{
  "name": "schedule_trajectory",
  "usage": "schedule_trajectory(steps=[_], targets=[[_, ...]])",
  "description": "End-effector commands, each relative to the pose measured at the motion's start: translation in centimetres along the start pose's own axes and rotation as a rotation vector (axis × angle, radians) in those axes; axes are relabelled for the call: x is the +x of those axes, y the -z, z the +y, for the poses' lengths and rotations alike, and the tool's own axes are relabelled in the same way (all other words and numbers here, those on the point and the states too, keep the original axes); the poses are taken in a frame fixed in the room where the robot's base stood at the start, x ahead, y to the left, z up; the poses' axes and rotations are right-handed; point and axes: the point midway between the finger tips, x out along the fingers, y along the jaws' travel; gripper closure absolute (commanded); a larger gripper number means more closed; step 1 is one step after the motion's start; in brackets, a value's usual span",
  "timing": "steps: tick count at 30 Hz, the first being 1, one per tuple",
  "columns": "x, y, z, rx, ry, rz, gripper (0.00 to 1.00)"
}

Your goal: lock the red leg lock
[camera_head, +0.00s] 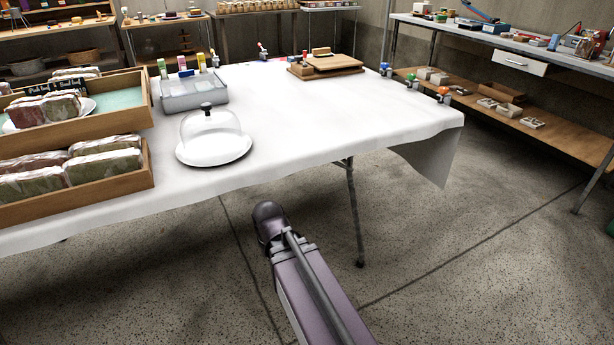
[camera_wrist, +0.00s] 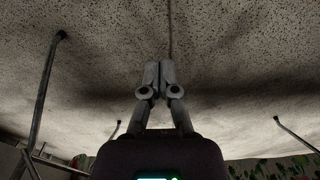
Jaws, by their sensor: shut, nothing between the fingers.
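I cannot make out a red leg lock in either view. One folding-table leg (camera_head: 354,213) shows below the cloth in the head view, with no red part visible on it. The wrist view looks along the floor, with table legs at the left (camera_wrist: 43,90) and right (camera_wrist: 297,136), their feet toward the picture's top. My gripper (camera_wrist: 159,66) is shut and empty in the wrist view, its fingertips together over bare floor and apart from the legs. In the head view my gripper is hidden; only my arm shows, in front of the table's near edge.
The white-clothed table (camera_head: 310,120) bears a glass-domed plate (camera_head: 210,135), wooden bread trays (camera_head: 75,195), a grey bin (camera_head: 190,93) and a cutting board (camera_head: 333,64). Colored clamps (camera_head: 443,94) sit along its right edge. A workbench (camera_head: 540,52) stands right. The floor in front is clear.

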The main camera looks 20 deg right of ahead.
Motion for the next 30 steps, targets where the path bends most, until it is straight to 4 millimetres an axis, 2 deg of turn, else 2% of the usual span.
schedule_trajectory(steps=[1, 3, 5, 11, 16, 23, 30], targets=[[2.1, 0.3, 0.0, -0.002, -0.008, 0.004, 1.00], [3.3, 0.7, 0.2, -0.004, -0.021, 0.010, 1.00], [4.3, 1.0, 1.3, -0.010, -0.037, 0.014, 1.00], [6.9, 2.3, 2.3, -0.022, -0.105, 0.027, 1.00], [8.7, 4.3, 3.8, -0.045, -0.220, 0.040, 1.00], [8.0, 7.7, 6.6, -0.089, -0.449, 0.053, 1.00], [4.8, 12.3, 9.5, -0.146, -0.753, 0.068, 1.00]])
